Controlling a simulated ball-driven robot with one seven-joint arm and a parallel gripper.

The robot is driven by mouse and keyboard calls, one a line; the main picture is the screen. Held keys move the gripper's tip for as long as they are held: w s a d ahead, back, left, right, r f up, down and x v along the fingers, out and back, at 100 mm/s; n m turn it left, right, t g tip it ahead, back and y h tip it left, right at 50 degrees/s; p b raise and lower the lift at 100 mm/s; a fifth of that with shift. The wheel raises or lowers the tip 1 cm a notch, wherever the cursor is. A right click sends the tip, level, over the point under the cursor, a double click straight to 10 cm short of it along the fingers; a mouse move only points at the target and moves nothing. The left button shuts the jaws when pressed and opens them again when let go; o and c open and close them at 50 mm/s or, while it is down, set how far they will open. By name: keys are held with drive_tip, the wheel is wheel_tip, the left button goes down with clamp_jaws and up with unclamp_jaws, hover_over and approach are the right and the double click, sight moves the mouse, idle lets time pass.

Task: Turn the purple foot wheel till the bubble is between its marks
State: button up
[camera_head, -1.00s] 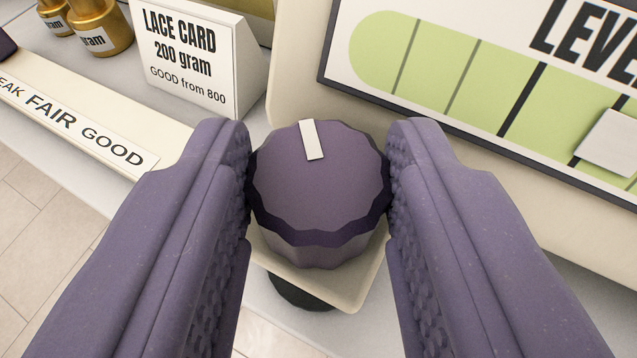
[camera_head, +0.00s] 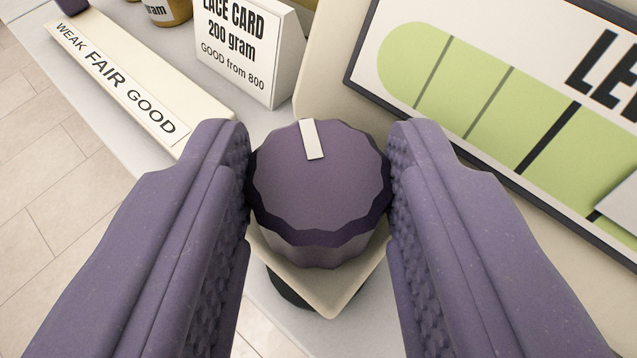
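The purple foot wheel (camera_head: 318,190) is a faceted knob with a white line on its top, near the picture's middle. My gripper (camera_head: 319,185) is shut on it, with one ridged purple pad against each side. The level panel (camera_head: 365,62) with its green vial (camera_head: 470,88) is at the upper right. The vial shows two thin grey lines and a thick black mark (camera_head: 547,137). A pale block (camera_head: 622,205), possibly the bubble, is cut off at the right edge, over or beside a second dark mark. I cannot tell how it sits between the marks.
A cream strip reading WEAK, FAIR, GOOD (camera_head: 120,82) lies at upper left. A white lace card sign (camera_head: 245,55) stands behind the wheel, with a brass weight (camera_head: 168,10) near it. The pale plate (camera_head: 350,285) lies under the wheel.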

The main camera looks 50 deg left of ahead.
drive_tip(key=o, duration=0.4)
drive_tip(key=shift+s, duration=0.1)
idle(0.3)
